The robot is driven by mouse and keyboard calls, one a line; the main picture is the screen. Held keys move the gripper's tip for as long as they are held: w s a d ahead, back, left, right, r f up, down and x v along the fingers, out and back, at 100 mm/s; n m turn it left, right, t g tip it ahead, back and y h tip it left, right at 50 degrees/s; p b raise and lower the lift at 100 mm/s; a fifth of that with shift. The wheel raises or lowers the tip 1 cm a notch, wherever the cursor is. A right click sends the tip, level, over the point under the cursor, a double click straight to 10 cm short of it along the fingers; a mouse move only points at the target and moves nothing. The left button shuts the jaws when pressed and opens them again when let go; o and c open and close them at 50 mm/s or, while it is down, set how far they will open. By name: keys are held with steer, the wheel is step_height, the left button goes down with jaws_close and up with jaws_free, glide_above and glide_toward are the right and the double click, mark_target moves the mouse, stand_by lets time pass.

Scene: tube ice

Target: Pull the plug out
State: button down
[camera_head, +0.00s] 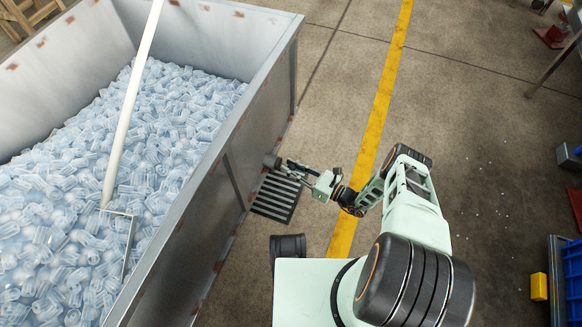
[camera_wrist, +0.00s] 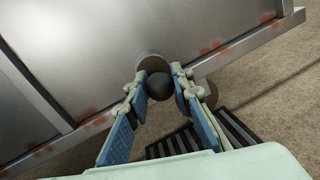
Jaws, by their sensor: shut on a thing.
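The plug shows in the wrist view as a dark round knob (camera_wrist: 160,86) in front of a grey round collar (camera_wrist: 151,62) on the lower side wall of a metal bin. My gripper (camera_wrist: 160,88) has its two fingers on either side of the knob and is shut on it. In the head view my gripper (camera_head: 289,168) reaches the side of the bin (camera_head: 235,135), close to a grey round fitting (camera_head: 271,160) low on its wall. The knob itself is too small to make out there. I cannot tell whether the plug is seated fully in the collar.
The bin is full of clear tube ice (camera_head: 60,190), with a white-handled tool (camera_head: 130,105) standing in it. A dark floor grate (camera_head: 277,196) lies under the fitting. A yellow floor line (camera_head: 383,90) runs behind my arm. Blue crates (camera_head: 572,265) stand at the right; the floor between is mostly clear.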

steer(key=v, duration=0.3)
steer(key=shift+w+d, duration=0.15)
steer(key=shift+d, duration=0.15)
steer(key=c, duration=1.7)
jaws_free()
steer(key=shift+o, duration=0.2)
steer(key=shift+d, duration=0.1)
steer(key=v, duration=1.2)
